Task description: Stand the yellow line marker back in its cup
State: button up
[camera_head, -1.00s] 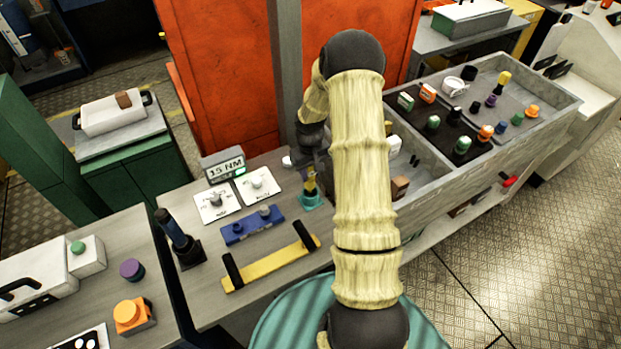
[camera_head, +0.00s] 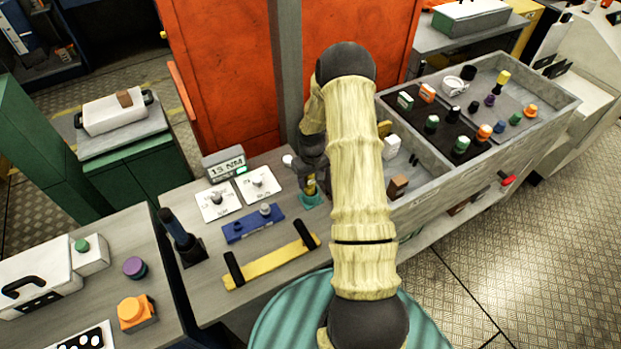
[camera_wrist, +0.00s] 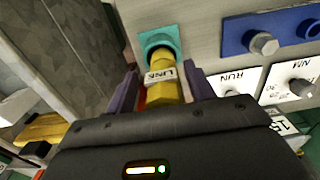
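The yellow line marker (camera_wrist: 168,88) has a white lettered band. In the wrist view its far end is at the mouth of the teal cup (camera_wrist: 157,42), and it looks in line with it. In the head view the marker (camera_head: 310,186) shows as a small yellow piece above the cup (camera_head: 312,200), looking about upright. My gripper (camera_wrist: 162,85) has one purple finger on each side of the marker, with narrow gaps showing, so it looks open around it. In the head view my gripper (camera_head: 315,178) is largely hidden by my own wrist. The cup's inside is hidden.
A blue block (camera_head: 252,224) with knobs, a yellow bar (camera_head: 270,265) with black handles, two white dial cards and a "15 NM" display (camera_head: 223,163) stand left of the cup. A grey walled tray (camera_head: 440,195) with several small parts is to the right.

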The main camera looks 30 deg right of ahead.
jog(key=shift+a, duration=0.1)
jog(key=shift+f, duration=0.3)
jog(key=shift+w+r+b, duration=0.15)
jog(key=shift+r+b, duration=0.3)
jog(key=shift+r, duration=0.2)
notch_tip(320, 180, up, 16)
jog(key=b, duration=0.5)
jog(key=shift+a+r, duration=0.15)
jog(key=shift+a, duration=0.05)
jog(key=shift+a, duration=0.1)
jog(key=s+a+r+t, duration=0.1)
jog(key=s+a+t, duration=0.1)
jog(key=s+a, duration=1.2)
jog(key=s, duration=0.4)
jog(key=shift+s+a+r+t, duration=0.25)
jog(key=shift+s+a+t, duration=0.05)
jog(key=shift+s+a, duration=0.1)
